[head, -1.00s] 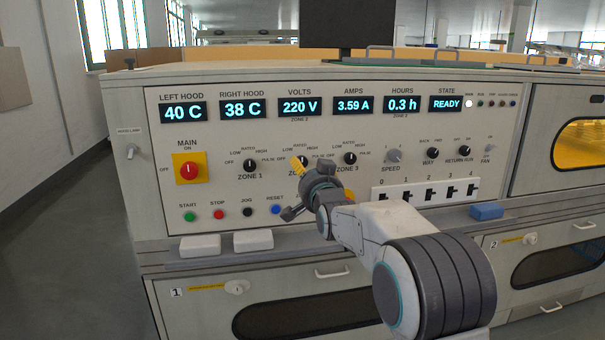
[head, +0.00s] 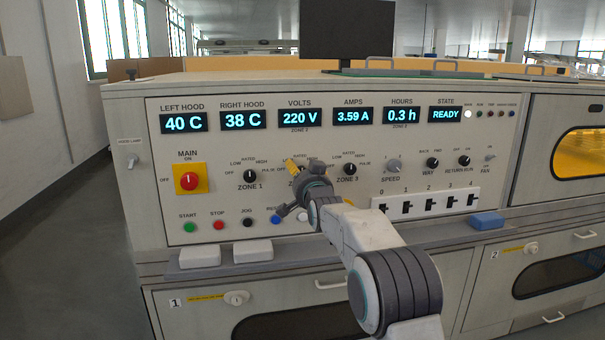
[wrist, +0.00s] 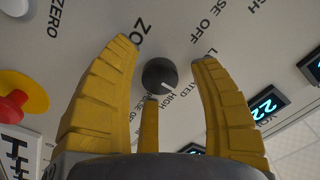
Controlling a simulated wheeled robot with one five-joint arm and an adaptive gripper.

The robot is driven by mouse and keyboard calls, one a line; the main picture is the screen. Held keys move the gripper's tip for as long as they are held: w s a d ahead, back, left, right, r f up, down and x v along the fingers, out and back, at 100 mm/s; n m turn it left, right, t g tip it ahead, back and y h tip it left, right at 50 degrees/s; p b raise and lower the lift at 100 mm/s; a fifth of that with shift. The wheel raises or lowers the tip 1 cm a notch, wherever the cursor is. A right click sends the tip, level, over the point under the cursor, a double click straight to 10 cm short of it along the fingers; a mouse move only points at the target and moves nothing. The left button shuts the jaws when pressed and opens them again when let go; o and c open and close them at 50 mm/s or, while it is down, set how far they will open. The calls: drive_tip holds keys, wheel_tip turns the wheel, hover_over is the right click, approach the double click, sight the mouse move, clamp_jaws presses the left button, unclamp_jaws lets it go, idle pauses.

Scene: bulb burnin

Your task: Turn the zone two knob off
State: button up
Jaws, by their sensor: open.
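The zone two knob is mostly or wholly hidden behind my gripper in the head view, between the zone 1 knob (head: 250,176) and the zone 3 knob (head: 350,169). My gripper (head: 303,166) is in front of that spot. In the wrist view a round dark knob (wrist: 160,75) lies between the open yellow fingers of my gripper (wrist: 165,50), with no clear contact. Its white pointer line aims towards the printed word HIGH. A label starting with "ZO" is beside it; its number is hidden behind a finger.
The red main switch (head: 188,181) is left on the panel. A red and yellow control (wrist: 18,103) shows at the wrist view's left. White blocks (head: 200,254) and a blue block (head: 487,221) lie on the ledge. The STATE display (head: 446,115) reads READY.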

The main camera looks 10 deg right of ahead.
idle(0.4)
drive_tip(key=shift+r, duration=0.1)
clamp_jaws()
